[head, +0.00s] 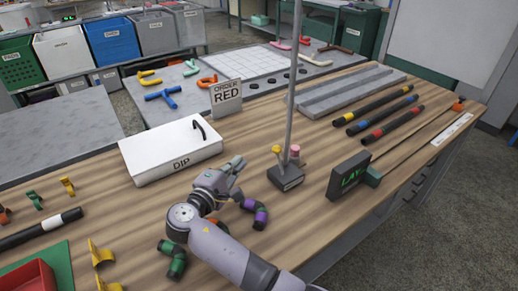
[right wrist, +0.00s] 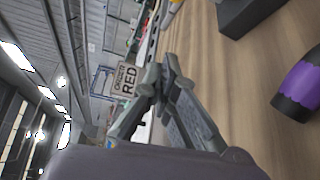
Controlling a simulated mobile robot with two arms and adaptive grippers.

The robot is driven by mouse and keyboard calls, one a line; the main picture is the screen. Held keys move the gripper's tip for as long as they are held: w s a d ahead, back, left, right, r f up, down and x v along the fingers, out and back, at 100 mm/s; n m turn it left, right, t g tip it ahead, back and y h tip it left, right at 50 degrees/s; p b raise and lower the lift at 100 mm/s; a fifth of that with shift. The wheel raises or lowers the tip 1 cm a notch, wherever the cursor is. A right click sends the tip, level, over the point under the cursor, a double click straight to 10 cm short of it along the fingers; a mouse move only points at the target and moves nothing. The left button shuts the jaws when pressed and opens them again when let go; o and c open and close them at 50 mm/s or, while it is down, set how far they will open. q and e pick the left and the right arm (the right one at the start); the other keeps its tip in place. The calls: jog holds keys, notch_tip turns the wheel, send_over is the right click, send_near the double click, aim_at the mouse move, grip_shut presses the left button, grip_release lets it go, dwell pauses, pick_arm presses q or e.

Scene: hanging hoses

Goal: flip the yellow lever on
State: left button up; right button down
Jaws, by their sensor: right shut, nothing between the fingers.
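A yellow-topped lever (head: 277,150) stands up from a small dark box (head: 287,177) on the wooden bench. A pink-topped one (head: 294,151) stands close beside it, and a thin grey pole rises there. My right gripper (head: 237,164) is shut and empty, to the left of the dark box and apart from it. In the right wrist view its fingers (right wrist: 160,88) meet at the tips with nothing held. I cannot make out the yellow lever for certain in that view. My left gripper is not in view.
A white DIP box (head: 160,160) lies left of my gripper, with an ORDER RED sign (head: 226,97) behind. A purple-banded fitting (head: 255,212) lies just below the gripper.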

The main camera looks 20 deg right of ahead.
aim_at(279, 161)
jog(key=p+x, duration=0.1)
jog(key=x, duration=0.9)
jog(key=shift+w+d, duration=0.15)
jog(key=shift+w, duration=0.1)
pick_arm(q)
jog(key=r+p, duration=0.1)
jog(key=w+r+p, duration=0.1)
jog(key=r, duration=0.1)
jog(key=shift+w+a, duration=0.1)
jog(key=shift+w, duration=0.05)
pick_arm(e)
jog(key=s, duration=0.1)
jog(key=s+d, duration=0.1)
jog(key=s, duration=0.1)
jog(key=shift+s+d+r, duration=0.35)
jog(key=shift+d, duration=0.05)
pick_arm(q)
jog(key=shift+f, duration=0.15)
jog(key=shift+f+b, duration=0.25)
jog(key=shift+b, duration=0.2)
pick_arm(e)
jog(key=shift+s+r, duration=0.15)
jog(key=shift+s, duration=0.05)
